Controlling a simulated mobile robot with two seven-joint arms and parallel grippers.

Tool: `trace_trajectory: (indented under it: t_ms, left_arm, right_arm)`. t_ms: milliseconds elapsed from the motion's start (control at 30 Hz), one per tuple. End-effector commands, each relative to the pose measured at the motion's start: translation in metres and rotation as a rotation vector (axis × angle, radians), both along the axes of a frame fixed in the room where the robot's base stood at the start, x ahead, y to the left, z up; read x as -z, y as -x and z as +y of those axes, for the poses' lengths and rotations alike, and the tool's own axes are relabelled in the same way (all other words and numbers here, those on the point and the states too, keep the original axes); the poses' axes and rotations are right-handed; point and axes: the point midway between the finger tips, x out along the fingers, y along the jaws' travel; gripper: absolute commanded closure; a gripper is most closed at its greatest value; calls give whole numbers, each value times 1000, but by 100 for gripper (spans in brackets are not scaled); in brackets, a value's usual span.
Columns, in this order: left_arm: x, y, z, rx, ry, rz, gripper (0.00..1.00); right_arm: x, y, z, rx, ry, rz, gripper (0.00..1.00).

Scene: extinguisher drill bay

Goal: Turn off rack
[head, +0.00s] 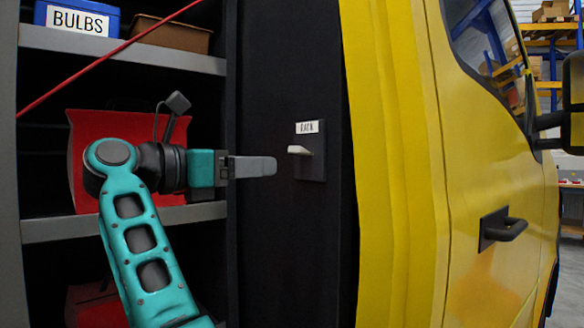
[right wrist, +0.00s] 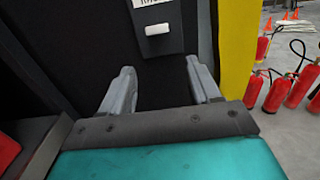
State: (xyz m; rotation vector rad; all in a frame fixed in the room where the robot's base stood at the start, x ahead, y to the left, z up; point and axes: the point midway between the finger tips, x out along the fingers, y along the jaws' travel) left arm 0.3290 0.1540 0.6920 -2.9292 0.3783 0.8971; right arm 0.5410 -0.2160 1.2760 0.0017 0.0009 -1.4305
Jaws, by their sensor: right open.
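The rack switch (head: 310,166) is a dark plate on the black panel, with a pale lever (head: 299,150) sticking out and a white label reading "RACK" (head: 307,127) above it. In the right wrist view the pale lever (right wrist: 157,29) shows at the top, beyond the fingertips. My right gripper (head: 272,166) is just left of the switch in the head view, apart from it. In the right wrist view its two grey fingers (right wrist: 162,78) are spread with nothing between them. My left gripper is not in view.
Shelves at left hold a blue "BULBS" bin (head: 77,18), a brown bin (head: 170,34) and a red object (head: 85,150) behind my arm. A red line (head: 110,53) crosses the shelves. A yellow vehicle (head: 400,160) stands at right. Several extinguishers (right wrist: 275,92) stand on the floor.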

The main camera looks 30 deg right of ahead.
Motion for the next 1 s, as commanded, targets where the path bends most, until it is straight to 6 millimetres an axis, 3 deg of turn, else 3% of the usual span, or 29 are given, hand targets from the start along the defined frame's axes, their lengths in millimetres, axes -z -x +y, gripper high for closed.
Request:
trace_trajectory:
  t_ms: [200, 400, 833, 1000]
  left_arm:
    - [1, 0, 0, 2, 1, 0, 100]
    - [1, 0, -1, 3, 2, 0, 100]
    - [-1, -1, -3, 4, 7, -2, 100]
    - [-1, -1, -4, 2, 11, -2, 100]
  right_arm:
    - [1, -6, -48, 6, 2, 0, 38]
    - [0, -10, -76, 4, 2, 2, 38]
    - [0, -12, -86, 0, 2, 2, 38]
    - [0, -12, -86, 0, 2, 2, 54]
